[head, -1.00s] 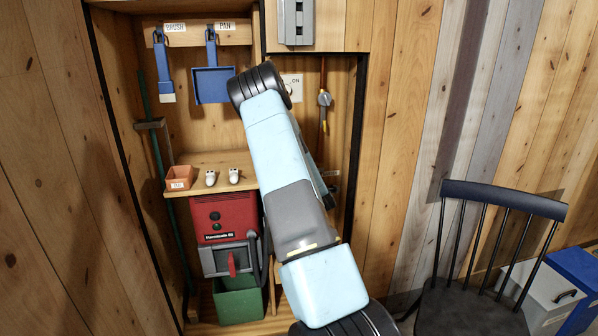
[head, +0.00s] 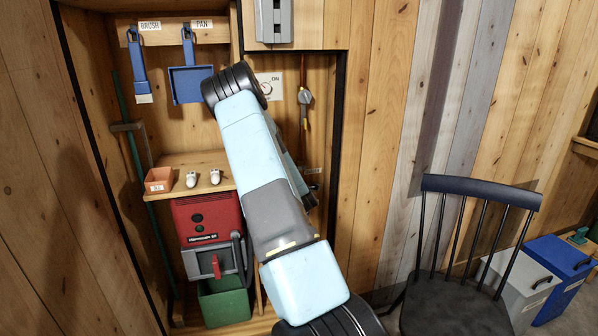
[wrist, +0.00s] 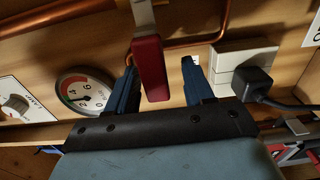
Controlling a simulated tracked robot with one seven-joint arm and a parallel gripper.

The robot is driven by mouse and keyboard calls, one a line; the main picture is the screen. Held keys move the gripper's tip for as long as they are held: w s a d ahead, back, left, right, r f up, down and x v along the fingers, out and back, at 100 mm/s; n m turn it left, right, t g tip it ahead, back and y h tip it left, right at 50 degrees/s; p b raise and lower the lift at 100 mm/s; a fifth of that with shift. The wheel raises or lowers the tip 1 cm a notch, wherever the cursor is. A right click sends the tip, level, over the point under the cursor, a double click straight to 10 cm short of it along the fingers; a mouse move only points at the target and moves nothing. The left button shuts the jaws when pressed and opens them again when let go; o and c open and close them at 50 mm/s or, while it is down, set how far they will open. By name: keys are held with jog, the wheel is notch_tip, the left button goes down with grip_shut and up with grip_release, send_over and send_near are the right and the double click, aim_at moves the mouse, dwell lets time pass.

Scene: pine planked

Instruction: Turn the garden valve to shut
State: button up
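In the wrist view, a red lever handle (wrist: 151,70) hangs from a pale metal stem (wrist: 142,15) by a copper pipe (wrist: 185,42). It looks like the garden valve's handle, though no label for it is readable. My gripper (wrist: 160,64) is open, with one blue finger on each side of the handle. The handle appears nearer the left finger; I cannot tell whether it touches. In the head view my arm hides the gripper and the valve.
Near the fingers are a round gauge (wrist: 84,93), a dial knob (wrist: 16,104) and a white socket (wrist: 240,66) with a black plug (wrist: 252,81). A shelf (head: 197,160) and red machine (head: 208,220) stand left of my arm; a dark chair (head: 470,185) stands right.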

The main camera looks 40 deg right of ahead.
jog(key=shift+s+d, duration=0.2)
jog(key=shift+d, duration=0.1)
jog(key=shift+s, duration=0.15)
jog(key=v, duration=1.3)
jog(key=shift+a, duration=0.4)
jog(key=shift+s+f, duration=0.1)
